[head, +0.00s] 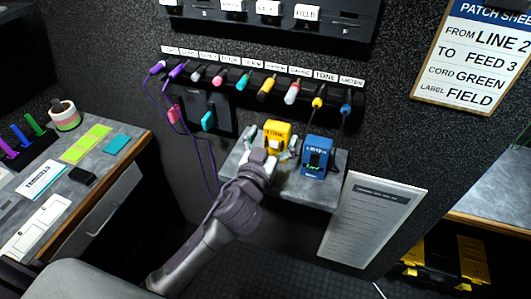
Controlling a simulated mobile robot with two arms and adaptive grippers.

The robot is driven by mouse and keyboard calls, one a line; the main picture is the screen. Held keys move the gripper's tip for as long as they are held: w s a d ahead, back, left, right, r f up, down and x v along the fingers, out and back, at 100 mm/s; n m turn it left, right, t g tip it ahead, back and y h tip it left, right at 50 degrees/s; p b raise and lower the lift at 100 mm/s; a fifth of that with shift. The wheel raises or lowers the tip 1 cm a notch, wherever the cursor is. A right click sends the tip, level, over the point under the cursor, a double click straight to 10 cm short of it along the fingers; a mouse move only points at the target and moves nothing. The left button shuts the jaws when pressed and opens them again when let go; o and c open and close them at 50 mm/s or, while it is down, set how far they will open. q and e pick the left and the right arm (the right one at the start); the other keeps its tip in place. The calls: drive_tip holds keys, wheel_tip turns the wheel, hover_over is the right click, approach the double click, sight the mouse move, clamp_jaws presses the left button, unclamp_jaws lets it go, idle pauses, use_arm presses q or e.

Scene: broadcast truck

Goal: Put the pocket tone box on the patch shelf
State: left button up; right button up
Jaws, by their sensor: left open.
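A yellow box (277,135), which looks like the pocket tone box, is at the grey patch shelf (310,191) under the plug row. It appears to rest on the shelf's left part. My left gripper (271,145) reaches in from below, open, with a finger on either side of the yellow box. Whether the fingers touch it is too small to tell. The gripper and wrist hide the box's lower part and some of the shelf. A blue box (318,158) with a small dark display stands on the shelf, right of the yellow box. My right gripper is not in view.
Purple cords (190,132) hang left of the shelf. Coloured plugs (244,82) line the wall above. A printed sheet (372,220) is right of the shelf. A left desk (100,172) holds tape, notes and cards. The shelf's front right is bare.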

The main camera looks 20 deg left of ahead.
use_arm(q)
drive_tip(key=s+b, duration=0.1)
drive_tip(key=s, duration=0.5)
drive_tip(key=shift+s+a, duration=0.15)
drive_tip(key=shift+s, duration=0.15)
drive_tip(key=s+a+f+g+y, duration=0.1)
drive_tip(key=s+a+f+g, duration=0.25)
drive_tip(key=f, duration=0.25)
drive_tip(key=s+a+f+g+y, duration=0.1)
drive_tip(key=s+a+f+g, duration=0.25)
drive_tip(key=f, duration=0.25)
drive_tip(key=s+f+m+g+h, duration=0.1)
drive_tip(key=s+f+g, duration=0.3)
drive_tip(key=s, duration=0.4)
drive_tip(key=s+f+m+g+h, duration=0.1)
drive_tip(key=s+f+g, duration=0.35)
drive_tip(key=s, duration=0.35)
wheel_tip(320, 180, down, 28)
drive_tip(key=s, duration=0.2)
drive_tip(key=s+a+f+g, duration=0.1)
drive_tip(key=s+a+f, duration=0.1)
drive_tip(key=s+f, duration=1.1)
drive_tip(key=shift+s+f+y, duration=0.3)
drive_tip(key=shift+s+f, duration=0.1)
drive_tip(key=shift+s, duration=0.65)
